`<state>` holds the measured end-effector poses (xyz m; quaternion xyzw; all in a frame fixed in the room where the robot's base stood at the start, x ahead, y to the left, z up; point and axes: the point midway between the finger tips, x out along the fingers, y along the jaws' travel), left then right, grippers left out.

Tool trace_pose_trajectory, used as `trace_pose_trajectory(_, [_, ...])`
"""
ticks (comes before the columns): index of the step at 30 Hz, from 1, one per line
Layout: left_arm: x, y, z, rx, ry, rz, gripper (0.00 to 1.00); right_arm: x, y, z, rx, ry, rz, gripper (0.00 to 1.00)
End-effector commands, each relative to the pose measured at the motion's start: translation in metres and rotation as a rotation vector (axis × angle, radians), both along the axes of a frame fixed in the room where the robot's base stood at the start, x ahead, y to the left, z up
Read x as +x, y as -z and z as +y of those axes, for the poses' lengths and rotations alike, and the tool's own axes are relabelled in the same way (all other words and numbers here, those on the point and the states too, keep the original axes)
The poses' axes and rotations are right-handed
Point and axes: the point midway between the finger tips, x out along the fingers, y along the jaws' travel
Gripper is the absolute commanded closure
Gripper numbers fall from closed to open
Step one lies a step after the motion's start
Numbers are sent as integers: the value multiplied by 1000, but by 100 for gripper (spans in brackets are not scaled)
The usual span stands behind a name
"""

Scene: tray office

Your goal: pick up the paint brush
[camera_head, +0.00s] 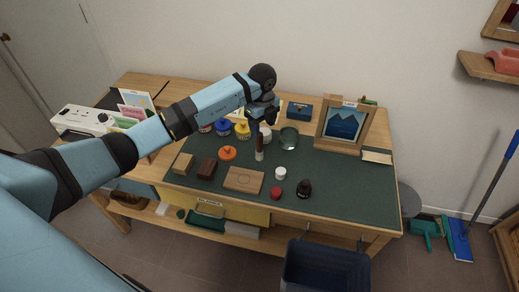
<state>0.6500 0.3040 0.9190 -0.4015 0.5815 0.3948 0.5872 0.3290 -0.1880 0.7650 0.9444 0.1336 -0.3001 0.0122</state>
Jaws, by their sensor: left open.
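My left arm reaches in from the left over the green work mat (330,190) on the wooden table. My left gripper (261,126) points down over the middle of the mat, with its jaws open. Directly below it is a slim upright thing with a brown upper part and a pale lower end, which looks like the paint brush (259,147). The gripper partly hides its top. I cannot tell whether the fingers touch it. My right gripper is not in view.
Near the brush are an orange-red round item (228,153), wooden blocks (206,167), a wooden board (243,180), a glass dish (289,138) and a dark bottle (304,188). A framed picture (343,124) stands behind. A dark bin (327,267) stands in front.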

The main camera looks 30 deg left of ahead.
Motion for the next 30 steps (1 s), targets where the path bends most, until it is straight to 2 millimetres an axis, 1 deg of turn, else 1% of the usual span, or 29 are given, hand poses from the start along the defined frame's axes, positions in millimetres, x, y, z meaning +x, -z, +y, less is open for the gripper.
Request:
trace_pose_trajectory(4, [-2, 13, 4, -1, -2, 4, 45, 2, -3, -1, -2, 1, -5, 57])
trace_pose_trajectory(8, [-3, 32, 11, 0, -2, 4, 45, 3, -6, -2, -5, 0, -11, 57])
trace_pose_trajectory(9, [-3, 39, 9, -2, -2, 4, 45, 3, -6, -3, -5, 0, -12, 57])
trace_pose_trajectory(12, [-2, 49, 9, -2, -1, 2, 45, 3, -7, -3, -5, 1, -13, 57])
trace_pose_trajectory(19, [-2, 51, 9, -1, 0, 0, 45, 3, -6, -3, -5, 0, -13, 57])
trace_pose_trajectory(20, [-2, 51, 9, -1, 0, 0, 52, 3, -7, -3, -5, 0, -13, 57])
trace_pose_trajectory(21, [-2, 51, 9, -1, 0, 0, 61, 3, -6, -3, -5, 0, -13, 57])
trace_pose_trajectory(23, [-2, 51, 9, -1, 0, 0, 75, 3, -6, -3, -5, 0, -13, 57])
trace_pose_trajectory(24, [-2, 51, 9, -1, 0, 0, 84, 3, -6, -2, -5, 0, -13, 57])
trace_pose_trajectory(26, [-2, 51, 9, -1, 0, 0, 98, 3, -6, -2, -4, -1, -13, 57])
trace_pose_trajectory(30, [-2, 51, 9, -1, 0, 0, 99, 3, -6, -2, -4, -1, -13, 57])
